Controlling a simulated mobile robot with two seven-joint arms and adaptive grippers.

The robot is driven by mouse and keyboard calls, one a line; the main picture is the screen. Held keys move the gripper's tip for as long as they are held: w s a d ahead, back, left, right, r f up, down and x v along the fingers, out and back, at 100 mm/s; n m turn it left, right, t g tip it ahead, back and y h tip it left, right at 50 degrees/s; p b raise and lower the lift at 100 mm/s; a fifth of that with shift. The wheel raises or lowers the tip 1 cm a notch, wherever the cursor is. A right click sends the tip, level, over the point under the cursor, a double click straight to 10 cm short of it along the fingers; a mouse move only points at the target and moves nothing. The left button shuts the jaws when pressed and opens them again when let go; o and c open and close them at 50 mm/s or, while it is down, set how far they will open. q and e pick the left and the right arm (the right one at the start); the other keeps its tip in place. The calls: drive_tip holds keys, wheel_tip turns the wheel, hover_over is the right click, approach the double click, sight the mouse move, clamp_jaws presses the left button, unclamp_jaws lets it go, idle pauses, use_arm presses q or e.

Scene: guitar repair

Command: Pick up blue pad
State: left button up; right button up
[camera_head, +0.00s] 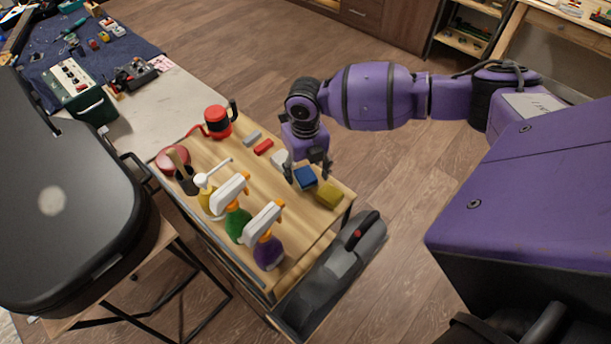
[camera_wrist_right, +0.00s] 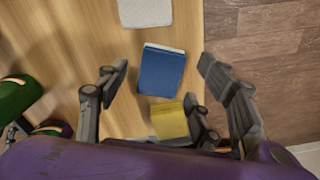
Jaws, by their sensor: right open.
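The blue pad (camera_head: 306,177) lies on the wooden tabletop near its right corner, between a white pad and a yellow one. In the right wrist view the blue pad (camera_wrist_right: 162,71) lies flat, ahead of and between the fingers. My right gripper (camera_head: 308,177) is over this corner of the table, pointing down, with its fingers apart and nothing between them that I can see held. In the wrist view the right gripper (camera_wrist_right: 163,84) is open around the line of the blue pad, above it. My left gripper does not show.
A yellow pad (camera_head: 328,195) sits beside the blue one, and a white pad (camera_head: 281,159) on the other side. A red pad (camera_head: 263,147) and grey pad (camera_head: 252,138) lie farther back. Spray bottles (camera_head: 268,249) stand along the near edge. A black case (camera_head: 70,200) is at left.

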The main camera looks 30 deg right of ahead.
sight(305, 175)
drive_tip(key=shift+f, duration=0.5)
drive_tip(key=c, duration=1)
drive_tip(key=shift+r, duration=0.1)
wheel_tip(305, 175, up, 10)
drive_tip(key=shift+f, duration=0.1)
